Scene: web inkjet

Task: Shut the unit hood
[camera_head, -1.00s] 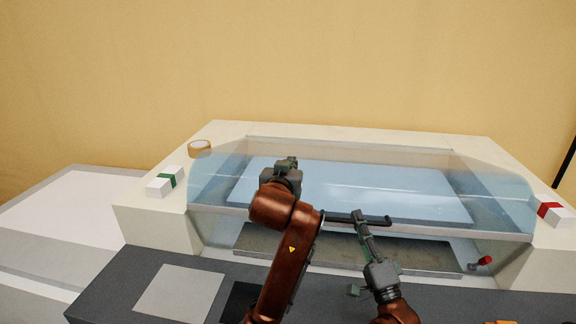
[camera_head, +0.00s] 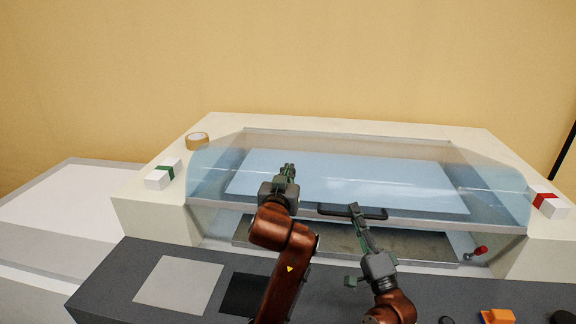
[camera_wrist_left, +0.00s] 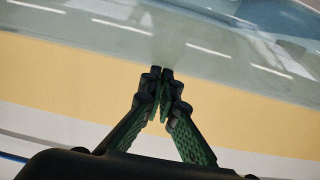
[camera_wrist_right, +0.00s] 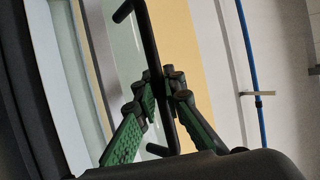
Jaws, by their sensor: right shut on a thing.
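The unit hood (camera_head: 330,196) is a clear bluish cover on the cream machine. Its front edge stands above the bed, with an open gap beneath. A dark bar handle (camera_head: 374,213) is fixed at the hood's front edge; it also shows in the right wrist view (camera_wrist_right: 146,32). My right gripper (camera_head: 354,208) is shut on the handle, its fingertips (camera_wrist_right: 168,82) meeting around the bar. My left gripper (camera_head: 288,168) is shut and empty, in front of the hood and left of the handle. In the left wrist view its fingertips (camera_wrist_left: 162,72) touch, with the clear hood beyond.
A tape roll (camera_head: 197,139) and a green-banded white box (camera_head: 163,174) lie on the machine's left top. A red-banded white box (camera_head: 549,204) lies on the right. A red knob (camera_head: 481,250) is at the bed's right end. An orange part (camera_head: 498,316) sits on the dark front ledge.

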